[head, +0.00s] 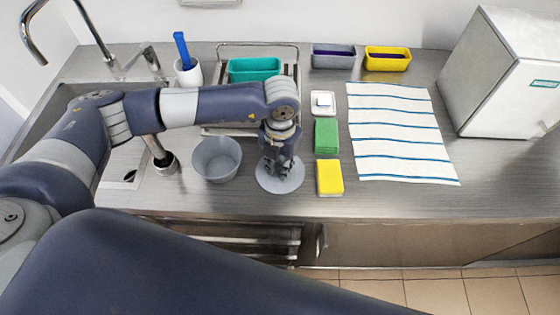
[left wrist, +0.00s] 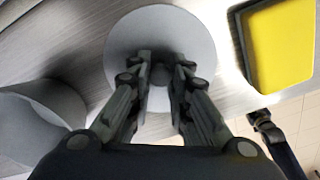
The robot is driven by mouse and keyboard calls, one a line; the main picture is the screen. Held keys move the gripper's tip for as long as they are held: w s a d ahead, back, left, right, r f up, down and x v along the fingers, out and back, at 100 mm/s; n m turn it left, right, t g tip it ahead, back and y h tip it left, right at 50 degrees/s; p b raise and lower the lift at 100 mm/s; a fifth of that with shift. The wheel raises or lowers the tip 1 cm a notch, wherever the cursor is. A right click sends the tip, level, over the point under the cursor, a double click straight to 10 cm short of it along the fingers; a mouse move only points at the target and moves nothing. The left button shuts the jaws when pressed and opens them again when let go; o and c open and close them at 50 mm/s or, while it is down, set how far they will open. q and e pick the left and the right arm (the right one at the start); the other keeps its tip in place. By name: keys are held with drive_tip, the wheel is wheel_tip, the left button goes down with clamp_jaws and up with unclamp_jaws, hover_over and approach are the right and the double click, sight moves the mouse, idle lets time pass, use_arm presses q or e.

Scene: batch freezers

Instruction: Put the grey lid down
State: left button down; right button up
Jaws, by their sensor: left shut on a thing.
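The grey lid (head: 291,181) is a round flat disc at the front of the steel counter, just right of a grey bowl (head: 217,160). My left gripper (head: 277,172) points down over the lid's middle and is shut on it. In the left wrist view the lid (left wrist: 199,38) lies beneath the two fingers (left wrist: 160,72), which close around its centre and hide the knob's sides. I cannot tell whether the lid touches the counter or is just above it.
A yellow sponge (head: 329,177) and a green pad (head: 326,135) lie just right of the lid. A striped towel (head: 400,140) lies further right, beside a white box-shaped machine (head: 497,80). A dish rack with a teal tub (head: 254,68) stands behind. The sink is at left.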

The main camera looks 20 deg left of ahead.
use_arm(q)
drive_tip(key=shift+f, duration=0.1)
drive_tip(key=c, duration=1.9)
unclamp_jaws()
drive_tip(key=o, duration=0.4)
use_arm(e)
drive_tip(key=shift+a+f, duration=0.2)
drive_tip(key=shift+a, duration=0.15)
drive_tip(key=shift+d, duration=0.1)
use_arm(q)
drive_tip(key=shift+r, duration=0.5)
drive_tip(key=shift+r+b, duration=2)
drive_tip(key=shift+r, duration=3.65)
use_arm(e)
drive_tip(key=shift+d+f, duration=0.15)
drive_tip(key=shift+f, duration=0.8)
drive_tip(key=shift+d+f, duration=0.1)
drive_tip(key=shift+f, duration=0.8)
